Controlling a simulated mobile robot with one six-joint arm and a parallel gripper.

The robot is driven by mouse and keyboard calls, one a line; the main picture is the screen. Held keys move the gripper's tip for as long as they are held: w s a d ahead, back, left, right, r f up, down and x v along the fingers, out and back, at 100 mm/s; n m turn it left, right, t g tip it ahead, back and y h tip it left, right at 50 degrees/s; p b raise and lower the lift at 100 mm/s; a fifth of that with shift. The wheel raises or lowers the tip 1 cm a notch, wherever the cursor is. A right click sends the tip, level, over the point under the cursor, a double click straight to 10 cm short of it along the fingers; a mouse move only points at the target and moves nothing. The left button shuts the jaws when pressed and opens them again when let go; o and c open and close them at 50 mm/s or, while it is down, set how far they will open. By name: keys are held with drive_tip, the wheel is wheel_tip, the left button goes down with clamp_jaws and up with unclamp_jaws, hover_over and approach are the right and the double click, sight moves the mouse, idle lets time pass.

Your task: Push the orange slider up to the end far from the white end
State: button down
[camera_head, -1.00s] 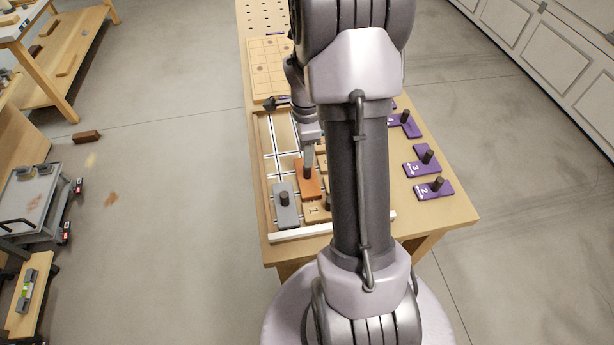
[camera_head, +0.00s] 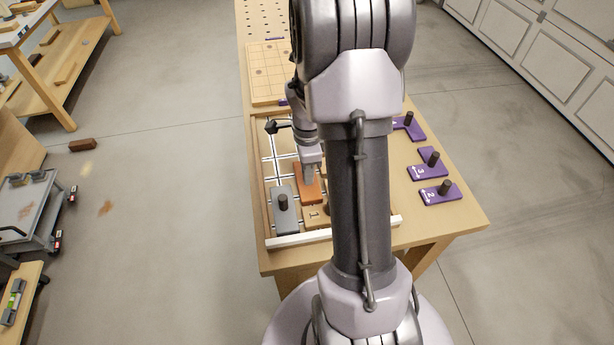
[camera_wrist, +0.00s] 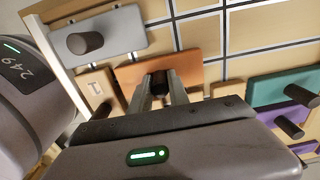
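The orange slider (camera_head: 307,187) lies in the shallow wooden tray, up and to the right of the grey slider (camera_head: 279,216). The white end bar (camera_head: 290,239) runs along the tray's near edge, with a gap between it and the orange slider. My gripper (camera_head: 309,178) is down over the orange slider and hides its peg in the head view. In the wrist view the orange plate (camera_wrist: 200,66) shows with its dark peg (camera_wrist: 159,80) between my two fingertips (camera_wrist: 160,88). The fingers appear closed against the peg.
A tan slider (camera_head: 318,214) lies beside the grey one, nearer the white bar. Lined tray floor (camera_head: 282,145) shows bare beyond the orange slider. Purple pieces (camera_head: 441,194) with pegs lie on the bench at right. The wrist view also shows a teal piece (camera_wrist: 275,88). My arm hides the tray's right side.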

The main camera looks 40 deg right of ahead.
drive_tip(key=shift+w+d+p, duration=0.3)
drive_tip(key=shift+w+d, duration=0.4)
drive_tip(key=shift+w, duration=0.45)
drive_tip(key=shift+w+d+p, duration=0.3)
drive_tip(key=shift+w+d, duration=0.4)
drive_tip(key=shift+w, duration=0.45)
drive_tip(key=shift+w+d+p, duration=0.3)
drive_tip(key=shift+w+d, duration=0.4)
drive_tip(key=shift+w, duration=0.45)
drive_tip(key=shift+w+d+p, duration=0.4)
drive_tip(key=shift+w+d, duration=0.3)
drive_tip(key=shift+w, duration=0.45)
drive_tip(key=shift+w+d+p, duration=0.45)
drive_tip(key=shift+w+d, duration=0.25)
drive_tip(key=shift+w, duration=0.4)
drive_tip(key=shift+w+d+p, duration=0.4)
drive_tip(key=shift+w+d, duration=0.3)
drive_tip(key=shift+w, duration=0.45)
drive_tip(key=shift+w+d+p, duration=0.35)
drive_tip(key=shift+w+d, duration=0.2)
drive_tip(key=shift+w, duration=0.35)
drive_tip(key=shift+w+d+p, duration=0.3)
drive_tip(key=shift+w+d, duration=0.25)
drive_tip(key=shift+w, duration=0.4)
drive_tip(key=shift+w+d+p, duration=0.35)
drive_tip(key=shift+w+d, duration=0.2)
drive_tip(key=shift+w, duration=0.35)
drive_tip(key=c, duration=1.2)
unclamp_jaws()
drive_tip(key=shift+c, duration=0.2)
